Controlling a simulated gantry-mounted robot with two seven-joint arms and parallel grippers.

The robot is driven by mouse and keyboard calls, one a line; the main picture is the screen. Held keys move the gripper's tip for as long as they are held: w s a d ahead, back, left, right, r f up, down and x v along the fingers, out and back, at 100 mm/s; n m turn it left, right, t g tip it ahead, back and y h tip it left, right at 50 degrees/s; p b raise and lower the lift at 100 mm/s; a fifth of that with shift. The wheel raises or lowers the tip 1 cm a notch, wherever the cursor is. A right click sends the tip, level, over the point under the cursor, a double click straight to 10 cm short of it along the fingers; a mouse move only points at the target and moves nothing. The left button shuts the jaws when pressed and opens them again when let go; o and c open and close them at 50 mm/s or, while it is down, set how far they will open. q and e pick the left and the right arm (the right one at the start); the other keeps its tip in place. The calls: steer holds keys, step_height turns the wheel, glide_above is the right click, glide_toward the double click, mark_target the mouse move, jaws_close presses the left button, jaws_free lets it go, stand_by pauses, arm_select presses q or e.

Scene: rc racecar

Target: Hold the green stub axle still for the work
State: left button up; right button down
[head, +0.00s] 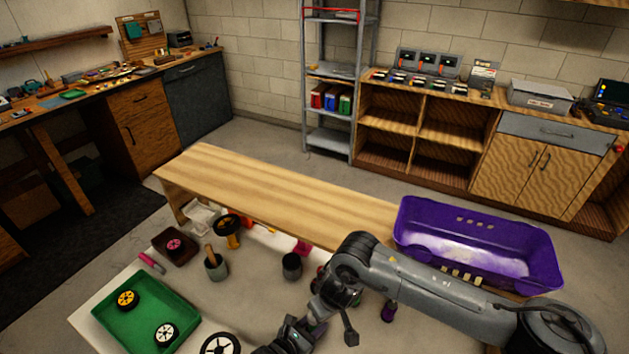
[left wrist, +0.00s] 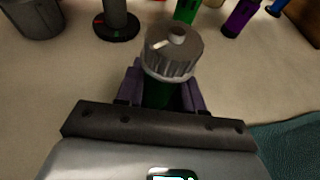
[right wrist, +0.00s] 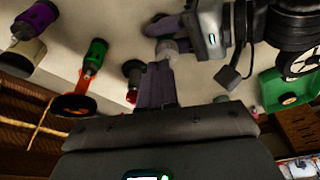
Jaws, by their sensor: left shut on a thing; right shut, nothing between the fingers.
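My left gripper (left wrist: 160,88) is shut on the green stub axle (left wrist: 157,97), with a purple finger on each side of it. Much of the axle is hidden between the fingers. A grey knurled cap (left wrist: 172,54) with a small pale pin on top sits over its end. In the right wrist view my right gripper (right wrist: 157,72) is shut and empty. Its fingertips are close to a grey piece, probably that cap (right wrist: 167,47), beside my left gripper (right wrist: 205,30). I cannot tell whether they touch. The head view shows the axle unclearly behind the arm links.
A green tray (head: 178,304) with a yellow and a white wheel stands at the left. A black-and-white wheel (head: 220,345) lies beside it. A purple bin (head: 480,220) stands at the right. Dark cups and tools stand behind the grippers, including a green-handled driver (right wrist: 95,55).

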steer(key=s+x, duration=0.1)
steer(key=x, duration=0.5)
steer(key=shift+d+f, duration=0.35)
steer(key=shift+w+a, duration=0.1)
stand_by(0.6)
arm_select(q)
steer(key=shift+s+d, duration=0.1)
arm_select(e)
steer(key=shift+s+a, duration=0.4)
steer(key=shift+a, duration=0.2)
arm_select(q)
steer(key=shift+d, duration=0.1)
arm_select(e)
steer(key=shift+s+r, duration=0.1)
arm_select(q)
steer(key=shift+a, duration=0.2)
arm_select(e)
steer(key=shift+w+v, duration=0.15)
steer(key=shift+v, duration=1.3)
steer(key=shift+w+v, duration=0.2)
steer(key=shift+v, duration=1.25)
